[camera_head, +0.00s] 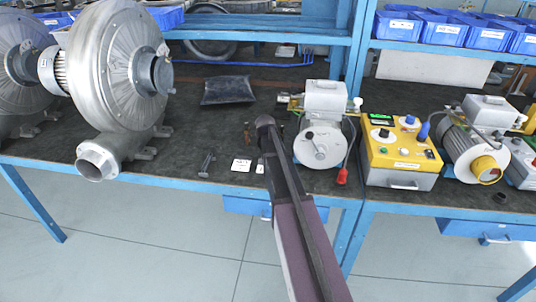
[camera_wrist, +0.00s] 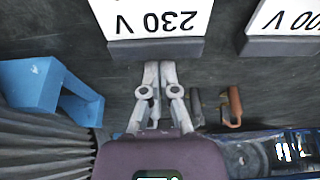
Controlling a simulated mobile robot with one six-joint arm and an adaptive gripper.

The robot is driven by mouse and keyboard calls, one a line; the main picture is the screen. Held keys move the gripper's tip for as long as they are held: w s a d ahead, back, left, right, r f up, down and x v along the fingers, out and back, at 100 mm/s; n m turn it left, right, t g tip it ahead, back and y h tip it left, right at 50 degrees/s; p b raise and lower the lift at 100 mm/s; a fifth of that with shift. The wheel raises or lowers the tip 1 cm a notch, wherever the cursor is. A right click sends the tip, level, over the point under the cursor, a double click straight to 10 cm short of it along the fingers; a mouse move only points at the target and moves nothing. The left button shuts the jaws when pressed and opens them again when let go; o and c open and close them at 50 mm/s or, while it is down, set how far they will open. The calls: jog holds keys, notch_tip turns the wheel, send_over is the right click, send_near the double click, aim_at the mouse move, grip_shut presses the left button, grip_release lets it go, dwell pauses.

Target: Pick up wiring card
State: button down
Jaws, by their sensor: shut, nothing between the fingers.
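In the wrist view, a white card (camera_wrist: 150,18) reading "230 V", upside down, has a grey front edge. A second white card (camera_wrist: 285,17) reads partly "00 V"; the rest is cut off by the frame. I cannot tell which is the wiring card. My gripper (camera_wrist: 160,68) is shut and empty, its tips just below the "230 V" card in the picture; contact cannot be told. In the head view, a small white card (camera_head: 241,165) lies on the bench left of my arm, with a smaller white piece (camera_head: 260,169) beside it. My fingers are hidden there.
In the wrist view, a blue block (camera_wrist: 35,85) is left of my fingers and a copper-coloured piece (camera_wrist: 234,105) right. In the head view, a large blower (camera_head: 115,65) stands left, a crank machine (camera_head: 322,140) and a yellow control box (camera_head: 400,150) right.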

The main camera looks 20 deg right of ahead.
jog(key=s+a, duration=0.2)
jog(key=s, duration=0.1)
jog(key=s+a, duration=0.2)
jog(key=s, duration=0.1)
jog(key=s+a, duration=0.2)
jog(key=s, duration=0.1)
jog(key=shift+s, duration=0.1)
dwell(0.3)
jog(key=shift+w+d, duration=0.5)
jog(key=shift+w, duration=0.4)
jog(key=shift+w+d, duration=0.5)
jog(key=shift+w, duration=0.35)
jog(key=shift+r+p, duration=0.35)
jog(key=shift+p, duration=0.05)
jog(key=shift+p+v, duration=0.8)
jog(key=shift+v, duration=0.2)
jog(key=p+v, duration=0.7)
jog(key=shift+s, duration=0.15)
jog(key=shift+r, duration=0.1)
